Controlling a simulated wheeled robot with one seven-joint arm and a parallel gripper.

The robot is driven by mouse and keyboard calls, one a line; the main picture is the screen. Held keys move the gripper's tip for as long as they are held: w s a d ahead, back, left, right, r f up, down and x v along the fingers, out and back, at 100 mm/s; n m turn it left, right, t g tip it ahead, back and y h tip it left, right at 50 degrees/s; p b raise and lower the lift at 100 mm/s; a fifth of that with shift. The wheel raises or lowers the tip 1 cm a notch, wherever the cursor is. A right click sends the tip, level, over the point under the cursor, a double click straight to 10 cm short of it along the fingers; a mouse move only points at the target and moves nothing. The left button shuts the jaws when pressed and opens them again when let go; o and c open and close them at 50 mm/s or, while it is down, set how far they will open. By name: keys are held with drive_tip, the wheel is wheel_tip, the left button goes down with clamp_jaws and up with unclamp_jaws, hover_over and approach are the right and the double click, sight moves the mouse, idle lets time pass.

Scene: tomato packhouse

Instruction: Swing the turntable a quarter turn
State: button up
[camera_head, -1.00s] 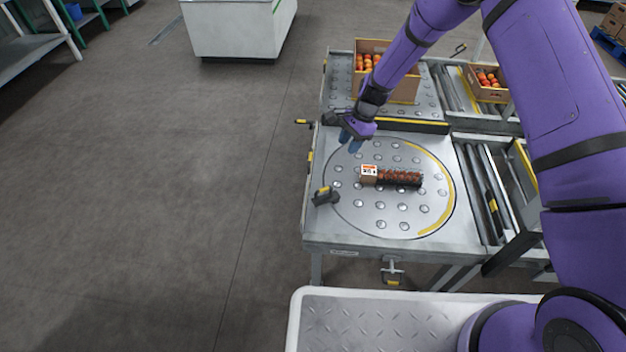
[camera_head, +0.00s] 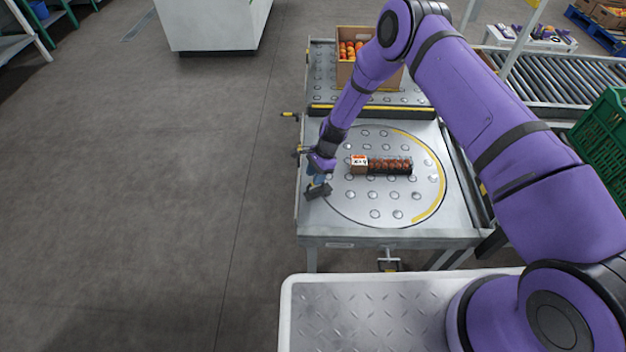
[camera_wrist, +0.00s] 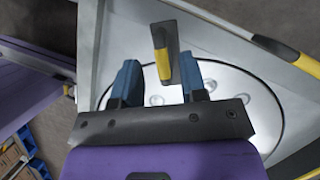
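The turntable (camera_head: 352,203) is a round metal disc with ball rollers and a yellow arc along its right edge, set in a grey table. A long punnet of tomatoes (camera_head: 384,167) with a white-orange label lies across its middle. A dark handle with a yellow grip (camera_wrist: 162,62) stands at the disc's left edge; its dark base (camera_head: 318,191) shows in the head view. My gripper (camera_head: 318,179) is at this handle. In the wrist view, its blue fingers (camera_wrist: 160,72) are apart, with the yellow grip between their tips and a gap on each side.
A box of tomatoes (camera_head: 350,72) stands on the ball deck behind the turntable, past a black and yellow bar (camera_head: 372,110). A green crate (camera_head: 603,140) is at the right. Small yellow-black levers (camera_head: 290,115) stick out from the table's left side. The floor left is clear.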

drive_tip(key=shift+x, duration=1.2)
drive_tip(key=shift+c, duration=0.5)
clamp_jaws()
drive_tip(key=shift+s+d, duration=0.1)
